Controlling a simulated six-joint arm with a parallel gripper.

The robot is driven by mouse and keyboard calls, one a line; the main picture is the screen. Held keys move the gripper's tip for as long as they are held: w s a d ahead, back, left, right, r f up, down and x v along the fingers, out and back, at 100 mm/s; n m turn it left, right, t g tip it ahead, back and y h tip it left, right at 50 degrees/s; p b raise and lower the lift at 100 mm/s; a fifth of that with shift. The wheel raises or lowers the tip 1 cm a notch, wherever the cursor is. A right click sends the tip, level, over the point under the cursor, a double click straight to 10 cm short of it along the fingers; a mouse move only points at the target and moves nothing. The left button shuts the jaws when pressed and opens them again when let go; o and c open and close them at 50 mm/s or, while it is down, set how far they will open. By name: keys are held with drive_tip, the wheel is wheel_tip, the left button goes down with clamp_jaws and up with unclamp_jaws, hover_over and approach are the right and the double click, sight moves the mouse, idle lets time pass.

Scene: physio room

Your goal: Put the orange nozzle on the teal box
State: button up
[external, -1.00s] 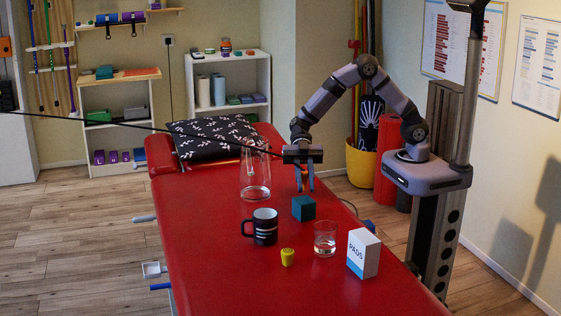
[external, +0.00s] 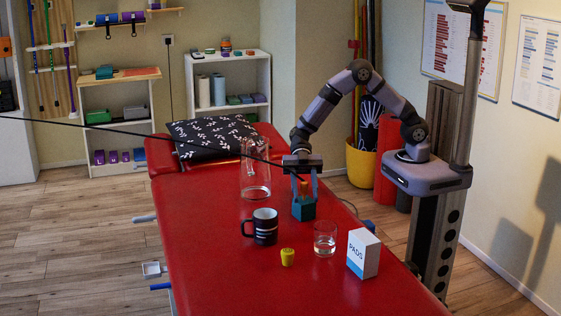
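The teal box (external: 303,210) sits on the red treatment table, right of the dark mug. The small orange nozzle (external: 303,188) shows just above the box's top and appears to stand upright on it. My gripper (external: 303,197) points down over the box, its two blue-grey fingers spread on either side of the nozzle. Gaps show between the nozzle and the fingers, so the gripper looks open. The fingertips reach about the level of the box's upper part; whether they touch the box I cannot tell.
On the red table (external: 205,225) stand a dark striped mug (external: 262,228), a clear glass (external: 325,240), a white pads box (external: 363,254), a yellow round item (external: 287,257) and a tall clear jug (external: 253,178). A patterned pillow (external: 215,138) lies at the far end.

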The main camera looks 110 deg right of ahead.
drive_tip(key=shift+r, duration=0.15)
drive_tip(key=shift+r+p, duration=0.1)
drive_tip(key=shift+p, duration=0.25)
drive_tip(key=b+v, duration=0.3)
drive_tip(key=v, duration=0.9)
drive_tip(key=s+a+f+m+g+h, duration=0.1)
drive_tip(key=s+f+m, duration=0.1)
drive_tip(key=s, duration=0.2)
drive_tip(key=s+a+f+m+g+h, duration=0.1)
drive_tip(key=s+f+m+g+h, duration=0.1)
drive_tip(key=s, duration=0.1)
drive_tip(key=s+a+f+m+g+h, duration=0.1)
drive_tip(key=s+a+f+m+h, duration=0.1)
drive_tip(key=s, duration=0.2)
drive_tip(key=shift+s+f+m, duration=0.3)
drive_tip(key=shift+s+m, duration=0.05)
drive_tip(key=shift+m, duration=0.05)
drive_tip(key=s+m+h, duration=0.1)
drive_tip(key=s+f+h, duration=0.1)
drive_tip(key=s, duration=0.1)
drive_tip(key=s+d+f+m+g, duration=0.1)
drive_tip(key=shift+s+m+h, duration=0.15)
drive_tip(key=shift+m+h, duration=0.15)
drive_tip(key=shift+h, duration=0.1)
drive_tip(key=s+d+f+m+t+h, duration=0.1)
drive_tip(key=s+d+f+m+h, duration=0.1)
drive_tip(key=s+d+m+h, duration=0.1)
drive_tip(key=shift+s+d+m+h, duration=0.25)
drive_tip(key=shift+s+m+h, duration=0.55)
drive_tip(key=shift+s+m, duration=0.4)
